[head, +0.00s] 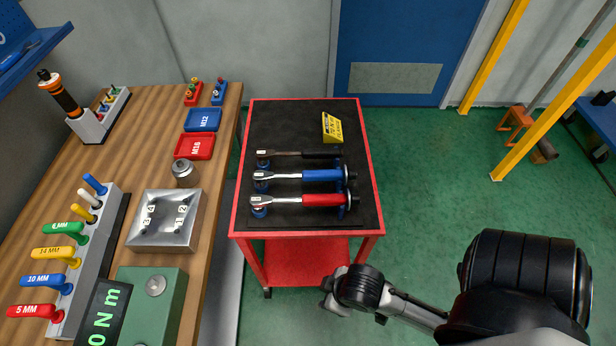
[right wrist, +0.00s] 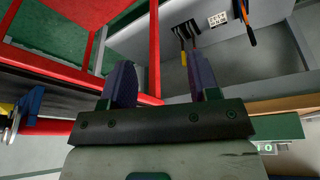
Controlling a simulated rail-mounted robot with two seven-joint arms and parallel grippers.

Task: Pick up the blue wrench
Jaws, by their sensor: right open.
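The blue wrench (head: 322,175) lies on the black top of the red cart (head: 310,236), its blue handle to the right and silver head to the left. It is the middle one of three wrenches, between a black-handled one (head: 320,154) behind and a red-handled one (head: 322,200) in front. My right gripper (head: 334,291) is in front of the cart, lower than its top and apart from the wrench. In the right wrist view its two fingers (right wrist: 162,82) are spread and empty. My left gripper is out of view.
A yellow label block (head: 332,127) stands behind the wrenches. A wooden bench (head: 220,130) on the left holds red and blue trays, a metal block and colored-handle tools. Green floor (head: 430,180) is open to the cart's right. Red cart posts (right wrist: 154,50) show near my right fingers.

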